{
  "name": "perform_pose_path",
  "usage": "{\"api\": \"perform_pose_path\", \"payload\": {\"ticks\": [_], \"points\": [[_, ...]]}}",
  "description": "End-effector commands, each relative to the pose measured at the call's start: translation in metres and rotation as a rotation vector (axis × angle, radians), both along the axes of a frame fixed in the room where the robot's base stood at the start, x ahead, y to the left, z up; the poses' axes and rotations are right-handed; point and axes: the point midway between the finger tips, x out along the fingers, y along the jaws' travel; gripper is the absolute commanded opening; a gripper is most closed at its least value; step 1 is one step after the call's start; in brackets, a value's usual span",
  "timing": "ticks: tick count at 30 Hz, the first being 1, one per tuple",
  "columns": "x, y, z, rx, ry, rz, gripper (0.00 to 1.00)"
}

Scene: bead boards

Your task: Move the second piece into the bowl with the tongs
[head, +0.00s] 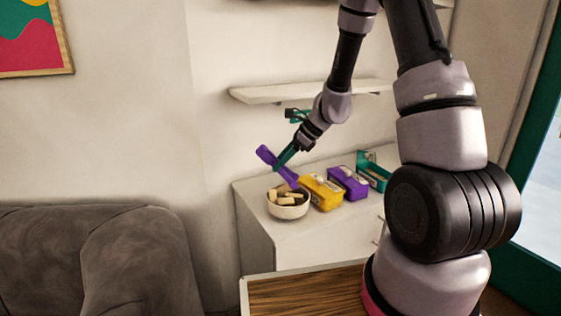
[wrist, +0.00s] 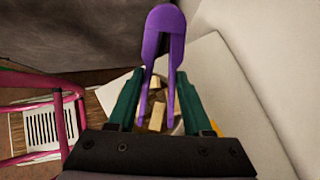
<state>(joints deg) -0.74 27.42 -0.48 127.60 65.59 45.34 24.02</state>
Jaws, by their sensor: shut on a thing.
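My gripper (head: 287,157) is shut on the purple tongs (head: 267,155), in the head view just above the bowl. In the wrist view the tongs (wrist: 163,42) stand between my two green fingers (wrist: 158,100), with their arms reaching down toward the pieces. The white bowl (head: 288,209) stands on the front left of the white cabinet top and holds several pale tan pieces (head: 285,200). In the wrist view, pale pieces (wrist: 157,116) show between the tongs' arms. I cannot tell whether the tongs grip a piece. The bowl's rim is mostly hidden in the wrist view.
On the cabinet top (head: 303,233), a yellow box (head: 322,194), a purple box (head: 348,183) and a green open box (head: 373,172) stand in a row right of the bowl. A white shelf (head: 290,93) is on the wall above. A grey sofa (head: 110,262) is at left.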

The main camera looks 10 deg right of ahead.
Motion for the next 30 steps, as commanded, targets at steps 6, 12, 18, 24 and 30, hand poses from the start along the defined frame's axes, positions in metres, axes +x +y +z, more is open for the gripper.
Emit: {"api": "perform_pose_path", "payload": {"ticks": [6, 12, 18, 24, 30], "points": [[0.0, 0.0, 0.0, 0.0, 0.0, 0.0, 0.34], [0.0, 0.0, 0.0, 0.0, 0.0, 0.0, 0.34], [0.001, 0.0, 0.02, -0.001, -0.006, 0.002, 0.34], [0.001, 0.0, 0.051, -0.001, -0.006, 0.002, 0.34], [0.001, 0.0, 0.081, 0.0, -0.004, 0.0, 0.34]]}}
